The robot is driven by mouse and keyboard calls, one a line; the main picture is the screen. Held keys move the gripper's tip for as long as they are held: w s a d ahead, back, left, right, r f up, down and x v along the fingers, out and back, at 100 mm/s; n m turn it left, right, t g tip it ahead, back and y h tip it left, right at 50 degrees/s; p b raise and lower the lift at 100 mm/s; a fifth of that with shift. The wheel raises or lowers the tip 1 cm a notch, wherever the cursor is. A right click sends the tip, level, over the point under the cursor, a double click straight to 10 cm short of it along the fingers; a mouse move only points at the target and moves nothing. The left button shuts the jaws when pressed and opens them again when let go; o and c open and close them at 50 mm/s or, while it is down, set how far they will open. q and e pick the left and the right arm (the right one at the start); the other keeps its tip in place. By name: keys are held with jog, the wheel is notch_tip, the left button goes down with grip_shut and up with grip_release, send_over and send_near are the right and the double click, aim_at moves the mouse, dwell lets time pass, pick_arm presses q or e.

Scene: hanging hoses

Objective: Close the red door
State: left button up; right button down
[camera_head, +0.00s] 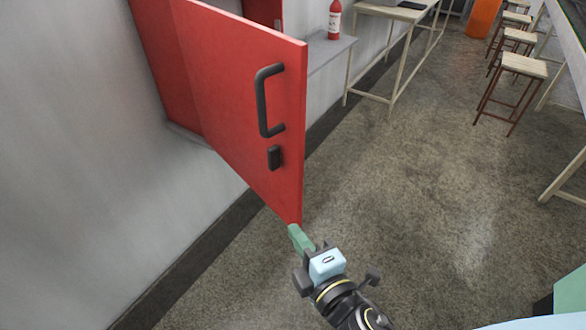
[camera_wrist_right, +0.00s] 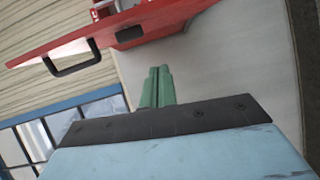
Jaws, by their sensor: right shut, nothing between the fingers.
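The red door (camera_head: 238,98) stands open, swung out from the red cabinet on the grey wall. It carries a dark bar handle (camera_head: 264,100) with a small dark latch (camera_head: 274,157) below it. My right gripper (camera_head: 294,233) is shut and empty, with its green fingertips at the door's lower outer corner. I cannot tell whether they touch it. In the right wrist view the shut green fingers (camera_wrist_right: 157,87) point toward the door (camera_wrist_right: 120,33), whose handle (camera_wrist_right: 72,60) shows at the left. My left gripper is not in view.
A red fire extinguisher (camera_head: 334,20) stands on a grey ledge (camera_head: 330,52) behind the door. A table (camera_head: 393,12) and several stools (camera_head: 524,66) stand farther back. The floor (camera_head: 400,190) right of the door is clear.

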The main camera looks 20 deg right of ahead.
notch_tip(320, 180, up, 5)
jog(key=t, duration=0.1)
jog(key=p, duration=0.3)
send_near(281, 156)
jog(key=shift+n, duration=0.3)
jog(key=w+a, duration=0.2)
jog(key=w, duration=0.1)
jog(key=shift+w, duration=0.3)
jog(key=shift+w+d, duration=0.15)
jog(key=shift+d, duration=0.45)
jog(key=shift+w+d, duration=0.1)
